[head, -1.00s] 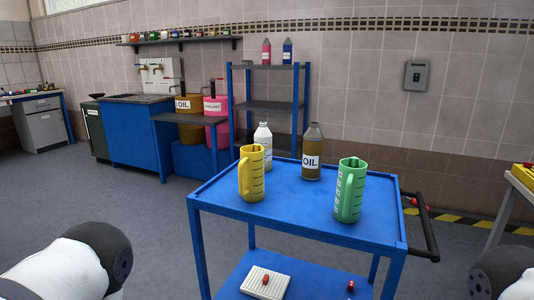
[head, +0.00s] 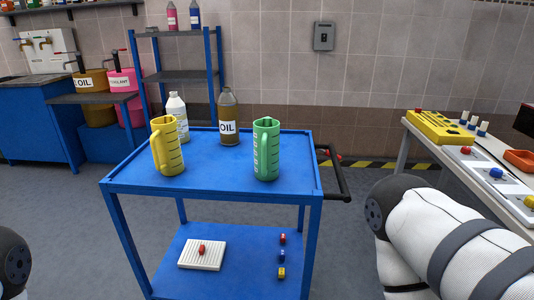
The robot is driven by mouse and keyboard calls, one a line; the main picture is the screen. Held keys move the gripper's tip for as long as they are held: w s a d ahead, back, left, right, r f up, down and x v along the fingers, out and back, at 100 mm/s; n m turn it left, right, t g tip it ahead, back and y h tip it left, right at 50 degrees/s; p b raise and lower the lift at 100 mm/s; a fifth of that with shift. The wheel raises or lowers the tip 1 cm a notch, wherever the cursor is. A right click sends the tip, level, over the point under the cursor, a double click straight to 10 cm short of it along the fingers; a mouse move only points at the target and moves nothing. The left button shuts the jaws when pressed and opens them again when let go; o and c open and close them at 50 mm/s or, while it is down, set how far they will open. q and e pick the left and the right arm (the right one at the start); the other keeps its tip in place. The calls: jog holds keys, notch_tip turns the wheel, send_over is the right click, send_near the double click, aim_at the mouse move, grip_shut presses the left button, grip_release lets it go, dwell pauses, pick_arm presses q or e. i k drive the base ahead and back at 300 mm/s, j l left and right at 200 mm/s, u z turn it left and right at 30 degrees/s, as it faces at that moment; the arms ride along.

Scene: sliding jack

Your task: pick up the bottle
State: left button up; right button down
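A blue cart (head: 212,183) stands in front of me. On its top shelf a brown bottle labelled OIL (head: 229,118) stands upright at the back, and a white bottle (head: 178,116) stands upright at the back left. A yellow jug (head: 166,146) stands in front of the white bottle and partly covers it. A green jug (head: 266,149) stands at the right. Pink and blue bottles stand on the blue rack behind. Parts of my arms show at the lower left and lower right. Neither gripper is in view.
The cart's black handle (head: 341,182) sticks out at the right. Its lower shelf holds a white tray (head: 202,254) and several small coloured items. A workbench with a yellow control box (head: 440,127) stands at the right. Open grey floor lies to the cart's left.

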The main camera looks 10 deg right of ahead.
aim_at(175, 107)
jog(key=i+j+z, duration=0.25)
jog(key=j+z, duration=0.2)
jog(key=j, duration=0.25)
jog(key=i+j+z, duration=0.1)
jog(key=j+z, duration=0.35)
jog(key=j, duration=0.3)
jog(key=j+z, duration=0.45)
jog(key=j, duration=0.3)
jog(key=k+j+z, duration=0.15)
jog(key=j+z, duration=0.25)
jog(key=j, duration=0.4)
